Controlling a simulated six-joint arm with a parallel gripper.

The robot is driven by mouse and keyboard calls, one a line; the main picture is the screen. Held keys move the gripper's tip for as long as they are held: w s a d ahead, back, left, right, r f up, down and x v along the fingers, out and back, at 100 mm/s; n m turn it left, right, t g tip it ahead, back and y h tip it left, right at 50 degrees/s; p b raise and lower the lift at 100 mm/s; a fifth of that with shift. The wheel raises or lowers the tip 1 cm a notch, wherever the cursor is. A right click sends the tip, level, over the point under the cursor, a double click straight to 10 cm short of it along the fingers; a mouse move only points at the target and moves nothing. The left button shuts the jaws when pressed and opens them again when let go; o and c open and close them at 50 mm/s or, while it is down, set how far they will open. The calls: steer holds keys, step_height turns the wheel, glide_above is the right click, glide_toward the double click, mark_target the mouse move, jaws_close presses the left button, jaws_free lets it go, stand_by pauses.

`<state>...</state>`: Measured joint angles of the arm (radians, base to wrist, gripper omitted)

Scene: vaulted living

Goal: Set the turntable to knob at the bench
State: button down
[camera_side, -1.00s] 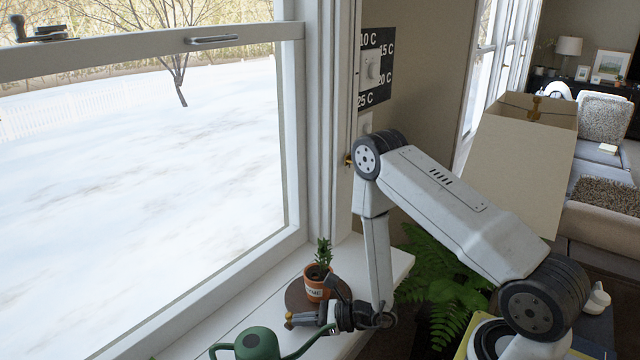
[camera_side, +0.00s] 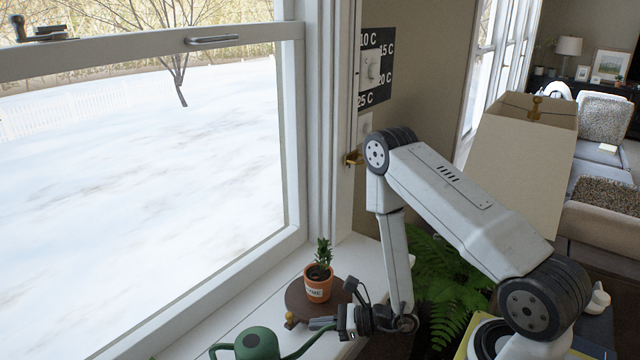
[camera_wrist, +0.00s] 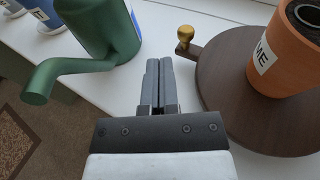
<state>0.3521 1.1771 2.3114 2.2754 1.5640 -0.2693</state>
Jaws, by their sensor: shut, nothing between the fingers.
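The turntable (camera_side: 296,298) is a dark brown round disc on the white sill, with a small brass knob (camera_side: 290,317) on a short arm at its rim. It also shows at the right of the wrist view (camera_wrist: 215,80), with the knob (camera_wrist: 185,36) at its upper left edge. An orange plant pot (camera_side: 318,288) with a white label stands on the disc. My gripper (camera_side: 313,323) is shut and empty, low over the sill. In the wrist view its fingertips (camera_wrist: 158,62) lie left of and nearer than the knob, apart from it.
A green watering can (camera_side: 257,344) stands close to the gripper, left of the fingers in the wrist view (camera_wrist: 105,30). The window (camera_side: 150,180) runs behind the sill (camera_side: 365,262). A fern (camera_side: 440,285) and a lampshade (camera_side: 515,150) stand right of the sill.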

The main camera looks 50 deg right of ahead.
steer(key=s+d+r, duration=0.1)
steer(key=s+r, duration=0.1)
steer(key=s, duration=0.7)
steer(key=shift+d, duration=0.2)
steer(key=shift+s+r, duration=0.1)
steer(key=shift+a+r, duration=0.1)
